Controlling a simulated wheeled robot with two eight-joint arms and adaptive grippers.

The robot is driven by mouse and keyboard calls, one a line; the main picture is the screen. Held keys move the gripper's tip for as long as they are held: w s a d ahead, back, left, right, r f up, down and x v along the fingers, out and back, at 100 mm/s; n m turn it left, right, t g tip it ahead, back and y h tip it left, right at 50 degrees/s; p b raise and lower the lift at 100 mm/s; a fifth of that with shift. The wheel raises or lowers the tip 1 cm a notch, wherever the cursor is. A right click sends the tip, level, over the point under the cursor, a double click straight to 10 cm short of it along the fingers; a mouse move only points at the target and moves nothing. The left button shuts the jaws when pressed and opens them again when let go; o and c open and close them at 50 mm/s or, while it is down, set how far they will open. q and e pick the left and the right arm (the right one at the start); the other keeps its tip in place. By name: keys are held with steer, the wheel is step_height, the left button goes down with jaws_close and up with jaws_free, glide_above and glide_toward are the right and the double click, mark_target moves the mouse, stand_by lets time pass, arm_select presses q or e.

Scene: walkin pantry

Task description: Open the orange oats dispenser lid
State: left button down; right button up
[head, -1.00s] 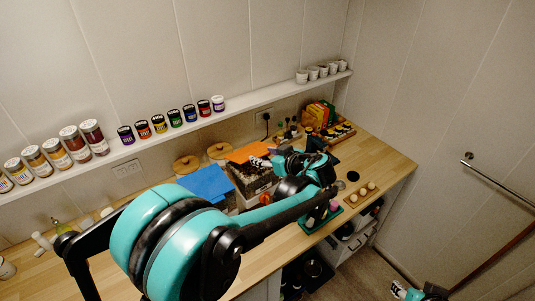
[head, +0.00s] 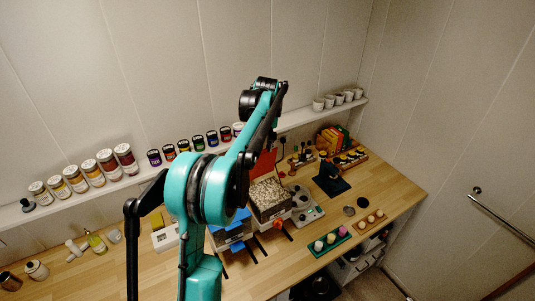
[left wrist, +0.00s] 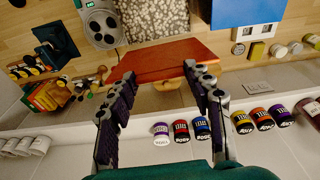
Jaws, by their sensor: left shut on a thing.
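The orange lid (head: 263,164) stands raised, tilted up at the back of the oats dispenser (head: 269,197). The dispenser's open top shows pale oats. In the left wrist view the orange lid (left wrist: 163,62) spans the space between the fingers of my left gripper (left wrist: 159,73), which is shut on it by its edge area. The exact contact is hard to see. In the head view my left arm reaches up and over the dispenser, and hides part of the lid and the gripper. My right gripper is not in view.
A blue-lidded dispenser (head: 238,217) stands just left of the oats. A grey scale (head: 304,207) and a dark blue stand (head: 331,182) are to the right. A green tray (head: 329,242) is in front. The wall shelf (head: 295,118) with jars runs behind.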

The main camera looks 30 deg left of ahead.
arm_select(q)
steer(key=a, duration=0.1)
steer(key=w+a, duration=0.1)
steer(key=a, duration=0.1)
steer(key=shift+w+f+g+h+p, duration=0.1)
steer(key=shift+w+g+h+p, duration=0.2)
steer(key=shift+h, duration=0.1)
stand_by(0.8)
